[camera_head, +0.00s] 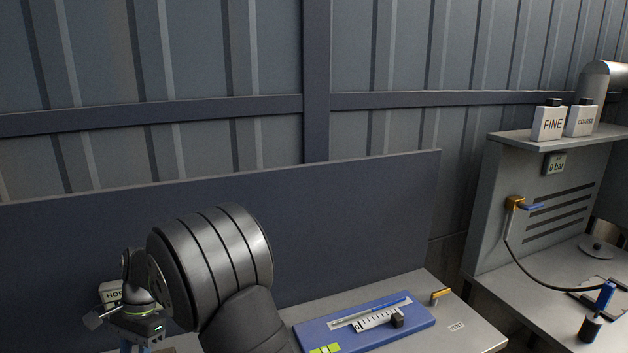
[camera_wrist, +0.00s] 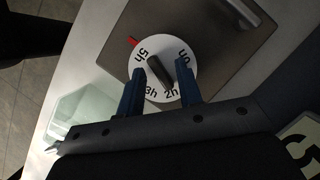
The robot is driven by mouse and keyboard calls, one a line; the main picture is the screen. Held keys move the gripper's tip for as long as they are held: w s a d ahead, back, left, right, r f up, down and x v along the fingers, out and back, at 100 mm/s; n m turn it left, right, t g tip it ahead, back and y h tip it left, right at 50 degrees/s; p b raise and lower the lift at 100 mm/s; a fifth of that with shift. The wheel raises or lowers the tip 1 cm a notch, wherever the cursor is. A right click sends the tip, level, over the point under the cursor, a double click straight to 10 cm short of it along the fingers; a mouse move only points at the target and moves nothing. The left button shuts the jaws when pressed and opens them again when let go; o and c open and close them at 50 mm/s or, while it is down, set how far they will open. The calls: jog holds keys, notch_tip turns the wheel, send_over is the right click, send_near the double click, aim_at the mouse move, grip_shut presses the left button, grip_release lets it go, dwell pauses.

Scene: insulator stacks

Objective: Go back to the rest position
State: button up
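My gripper (camera_head: 140,335) is at the lower left of the head view, partly cut off by the bottom edge, with my dark arm in front of the panel beside it. In the wrist view, my gripper (camera_wrist: 161,70) has its two blue fingers apart. They are on either side of a black knob (camera_wrist: 158,72) on a round white dial (camera_wrist: 178,83), with a visible gap to it. I cannot tell how high the fingertips are above the dial. The dial has hour marks, including 5h, 3h and 2h, and a red pointer (camera_wrist: 133,42) at its edge.
The dial sits on a brown-grey plate (camera_wrist: 230,50). A blue tray (camera_head: 420,318) with a scale lies on the bench (camera_head: 470,335). FINE (camera_head: 549,124) and COARSE (camera_head: 581,121) containers stand on a shelf at right. A dark panel (camera_head: 350,215) rises behind the bench.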

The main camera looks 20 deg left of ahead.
jog(key=m+y, duration=0.1)
jog(key=m, duration=0.2)
jog(key=m+y, duration=0.1)
jog(key=m, duration=0.2)
jog(key=shift+d+t, duration=0.2)
jog(key=shift+t, duration=0.1)
jog(key=v, duration=1.5)
jog(key=shift+d+r, duration=0.25)
jog(key=shift+r, duration=0.05)
jog(key=shift+w, duration=0.15)
jog(key=s+a+r+n+t+h, duration=0.2)
jog(key=s+a+r+n+t, duration=0.15)
jog(key=s+n, duration=0.3)
jog(key=shift+n+t, duration=0.25)
jog(key=shift+n, duration=0.1)
jog(key=f, duration=1.8)
jog(key=shift+w+d+f, duration=0.1)
jog(key=shift+w+d, duration=0.15)
jog(key=shift+d, duration=0.1)
grip_shut()
